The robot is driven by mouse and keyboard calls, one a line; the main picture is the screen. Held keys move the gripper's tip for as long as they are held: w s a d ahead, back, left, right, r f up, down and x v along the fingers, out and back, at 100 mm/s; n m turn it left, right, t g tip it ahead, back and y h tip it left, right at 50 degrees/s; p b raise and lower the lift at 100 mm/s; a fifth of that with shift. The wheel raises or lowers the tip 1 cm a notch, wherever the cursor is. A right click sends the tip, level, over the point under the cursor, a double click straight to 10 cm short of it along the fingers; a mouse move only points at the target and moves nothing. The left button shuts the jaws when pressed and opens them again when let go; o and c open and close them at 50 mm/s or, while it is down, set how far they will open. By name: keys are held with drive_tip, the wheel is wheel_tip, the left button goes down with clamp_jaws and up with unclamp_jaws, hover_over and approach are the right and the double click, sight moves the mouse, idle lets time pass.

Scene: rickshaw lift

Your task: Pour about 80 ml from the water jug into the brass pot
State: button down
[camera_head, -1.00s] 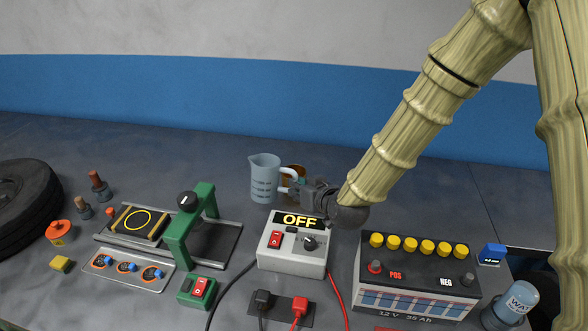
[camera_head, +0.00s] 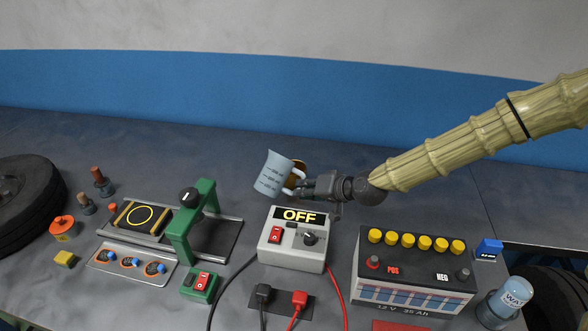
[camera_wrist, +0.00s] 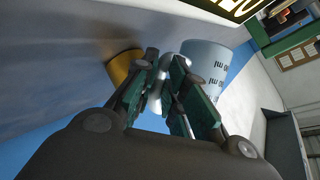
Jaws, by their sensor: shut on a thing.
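The water jug (camera_head: 273,175) is a pale blue-grey measuring jug with dark marks and a white handle. It is tilted, its top leaning right in the head view. My gripper (camera_head: 304,187) is shut on its handle, reaching in from the right. The jug also shows in the wrist view (camera_wrist: 207,62), just beyond the fingers (camera_wrist: 166,80). The brass pot (camera_head: 301,166) is behind the jug and handle in the head view, mostly hidden. The wrist view shows the pot (camera_wrist: 123,66) beside the fingers. I see no water stream, and the water level cannot be told.
A grey switch box (camera_head: 291,247) reading OFF stands in front of the jug. A battery (camera_head: 412,275) with yellow caps and a bottle (camera_head: 514,293) labelled WAT stand at the right. A green-framed fixture (camera_head: 182,235) is at the left. The bench behind the jug is clear.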

drive_tip(key=shift+r, duration=0.35)
drive_tip(key=shift+m+g+y, duration=0.3)
drive_tip(key=shift+s+a+f+m+g+y+b, duration=0.2)
drive_tip(key=shift+f+m+g+y+b, duration=0.25)
drive_tip(key=shift+m+b, duration=0.2)
drive_tip(key=shift+s+a+r, duration=0.1)
drive_tip(key=shift+r, duration=0.15)
drive_tip(key=shift+r+m+g+y+b, duration=0.25)
drive_tip(key=shift+m+y+b, duration=0.2)
drive_tip(key=shift+b, duration=0.1)
drive_tip(key=shift+w+d+r+m+g+b, duration=0.25)
drive_tip(key=shift+w+d+m+g+b, duration=0.05)
drive_tip(key=shift+b, duration=0.65)
drive_tip(key=shift+s+a+r+y, duration=0.1)
drive_tip(key=shift+a+r+y, duration=0.05)
drive_tip(key=shift+y, duration=0.15)
drive_tip(key=shift+s+a, duration=0.15)
drive_tip(key=shift+a, duration=0.1)
